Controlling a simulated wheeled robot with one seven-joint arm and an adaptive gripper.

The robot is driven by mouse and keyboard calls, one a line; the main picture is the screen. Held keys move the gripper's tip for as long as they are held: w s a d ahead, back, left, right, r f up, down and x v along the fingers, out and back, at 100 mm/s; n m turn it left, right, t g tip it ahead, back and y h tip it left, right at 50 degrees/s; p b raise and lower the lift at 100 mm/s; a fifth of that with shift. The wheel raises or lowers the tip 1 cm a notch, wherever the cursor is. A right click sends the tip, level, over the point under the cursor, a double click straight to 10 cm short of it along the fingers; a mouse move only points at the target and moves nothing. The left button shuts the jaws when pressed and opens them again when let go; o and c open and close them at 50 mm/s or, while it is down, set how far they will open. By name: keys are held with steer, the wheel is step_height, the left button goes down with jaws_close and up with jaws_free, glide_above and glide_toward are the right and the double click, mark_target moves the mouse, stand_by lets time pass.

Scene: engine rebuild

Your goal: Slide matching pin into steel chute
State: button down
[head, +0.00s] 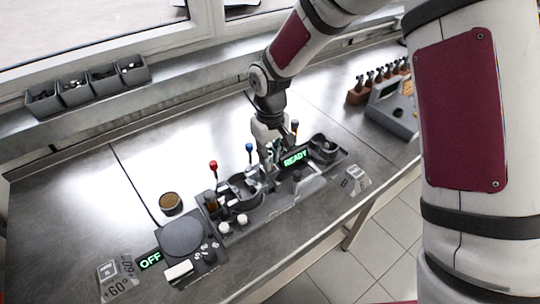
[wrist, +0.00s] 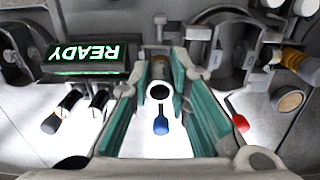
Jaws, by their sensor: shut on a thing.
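My gripper (head: 270,160) is over the middle of the fixture bench, pointing down. In the head view the arm covers the pin.
A lit READY display (head: 295,158) stands close to the gripper. Red (head: 213,164) and blue (head: 249,147) knobbed levers rise nearby. An OFF display (head: 149,260) and a round dark plate (head: 182,234) are at front left. Grey bins (head: 75,93) line the back. The left tabletop is mostly clear.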

steer(key=shift+f, duration=0.85)
stand_by(0.5)
stand_by(0.3)
steer(key=c, duration=1)
jaws_free()
steer(key=shift+c, duration=0.2)
steer(key=shift+r+p, duration=0.65)
steer(key=shift+r, duration=3.4)
